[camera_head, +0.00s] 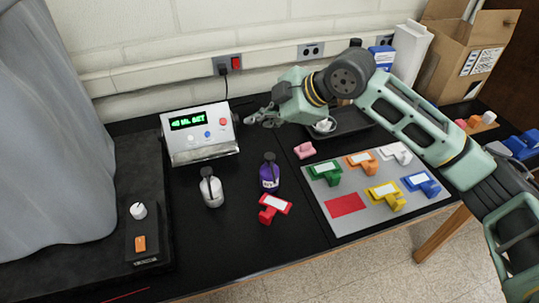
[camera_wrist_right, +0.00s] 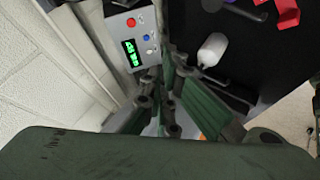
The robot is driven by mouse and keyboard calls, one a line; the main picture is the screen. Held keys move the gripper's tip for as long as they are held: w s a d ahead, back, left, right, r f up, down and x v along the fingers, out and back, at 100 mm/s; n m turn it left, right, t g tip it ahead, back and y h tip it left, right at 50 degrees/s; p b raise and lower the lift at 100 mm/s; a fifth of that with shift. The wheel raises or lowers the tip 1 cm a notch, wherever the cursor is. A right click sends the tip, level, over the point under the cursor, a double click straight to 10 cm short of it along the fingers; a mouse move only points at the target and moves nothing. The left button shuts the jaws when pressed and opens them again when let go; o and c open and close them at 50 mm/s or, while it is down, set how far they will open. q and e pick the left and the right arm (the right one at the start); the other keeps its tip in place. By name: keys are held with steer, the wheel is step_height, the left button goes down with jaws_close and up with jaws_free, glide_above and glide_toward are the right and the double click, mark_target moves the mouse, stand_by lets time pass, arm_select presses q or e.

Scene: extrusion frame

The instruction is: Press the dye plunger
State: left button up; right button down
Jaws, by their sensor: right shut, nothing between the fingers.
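The purple bottle (camera_head: 269,180) stands upright on the black bench with a dark top (camera_head: 269,157), perhaps the dye plunger; I cannot tell for sure. A white bottle (camera_head: 212,194) with a dark top stands to its left; it also shows in the wrist view (camera_wrist_right: 213,48). My right gripper (camera_head: 255,117) is shut and empty, above the bench between the control box and the black tray, behind and apart from both bottles. Its fingers also show in the wrist view (camera_wrist_right: 162,98). My left gripper is out of view.
A control box (camera_head: 200,150) with a green display and buttons stands at the back left. A red block (camera_head: 274,205) lies before the purple bottle. A grey mat (camera_head: 325,196) with coloured blocks lies right. A black tray (camera_head: 350,125) is behind it.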

steer(key=shift+f, duration=0.1)
steer(key=b, duration=0.7)
glide_above(272, 168)
steer(key=w+a, duration=0.2)
steer(key=w, duration=0.1)
step_height(272, 168, down, 6)
steer(key=f, duration=0.1)
steer(key=shift+s+f, duration=0.25)
steer(key=shift+f, duration=0.55)
steer(key=shift+f, duration=0.35)
steer(key=shift+f+b, duration=0.35)
steer(key=shift+f, duration=0.65)
stand_by(0.7)
stand_by(0.3)
steer(key=shift+r+p, duration=1.3)
steer(key=shift+r, duration=0.05)
